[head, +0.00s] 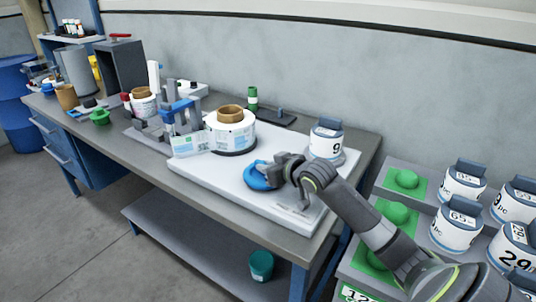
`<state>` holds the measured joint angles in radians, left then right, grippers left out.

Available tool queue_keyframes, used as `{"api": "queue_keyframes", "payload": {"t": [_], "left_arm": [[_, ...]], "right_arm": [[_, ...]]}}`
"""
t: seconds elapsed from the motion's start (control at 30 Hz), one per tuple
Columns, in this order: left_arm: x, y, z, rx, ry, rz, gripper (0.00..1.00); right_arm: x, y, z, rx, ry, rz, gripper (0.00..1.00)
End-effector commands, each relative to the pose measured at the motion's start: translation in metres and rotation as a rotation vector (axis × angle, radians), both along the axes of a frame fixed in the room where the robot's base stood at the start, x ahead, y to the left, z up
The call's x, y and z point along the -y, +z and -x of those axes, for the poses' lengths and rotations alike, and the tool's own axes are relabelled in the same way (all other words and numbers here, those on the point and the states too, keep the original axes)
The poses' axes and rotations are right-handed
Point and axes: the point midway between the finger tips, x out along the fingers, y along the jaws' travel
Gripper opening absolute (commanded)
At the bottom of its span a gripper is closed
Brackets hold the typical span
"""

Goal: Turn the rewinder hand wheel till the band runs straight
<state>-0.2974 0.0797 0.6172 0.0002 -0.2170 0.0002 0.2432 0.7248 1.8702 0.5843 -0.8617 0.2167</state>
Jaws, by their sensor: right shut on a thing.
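The blue hand wheel (258,180) sits at the front of the white machine base (215,180). My right gripper (270,172) reaches in from the right and is shut on the wheel's right side, covering part of it. A large white label reel (232,134) with a brown core stands behind the wheel. A pale printed band (189,143) runs at the reel's left, by the grey and blue label head (180,112). I cannot tell from here whether the band runs straight. My left gripper is not in view.
A white canister marked 9 (326,140) stands on the base, right of the reel. More numbered canisters (463,180) and green pads (405,180) fill the stand at right. A green tub (261,265) is on the lower shelf. Tools and small containers crowd the bench's left end.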

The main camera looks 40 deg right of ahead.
Motion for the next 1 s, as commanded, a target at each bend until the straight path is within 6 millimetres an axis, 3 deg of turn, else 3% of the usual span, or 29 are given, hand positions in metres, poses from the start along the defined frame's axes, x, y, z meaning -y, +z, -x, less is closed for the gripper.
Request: {"api": "queue_keyframes", "payload": {"t": [0.03,0.4,0.63,1.0], "left_arm": [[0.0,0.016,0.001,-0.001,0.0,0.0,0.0],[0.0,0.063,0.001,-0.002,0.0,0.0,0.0],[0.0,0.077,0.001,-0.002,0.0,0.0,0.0],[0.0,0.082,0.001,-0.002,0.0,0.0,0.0]], "right_arm": [[-0.003,0.007,0.001,-0.004,-0.03,-0.009,0.0],[-0.007,0.004,0.0,-0.006,-0.294,-0.008,0.0],[-0.009,0.001,-0.001,-0.004,-0.455,-0.007,0.0],[-0.01,-0.001,-0.002,-0.004,-0.636,-0.003,0.0]]}}
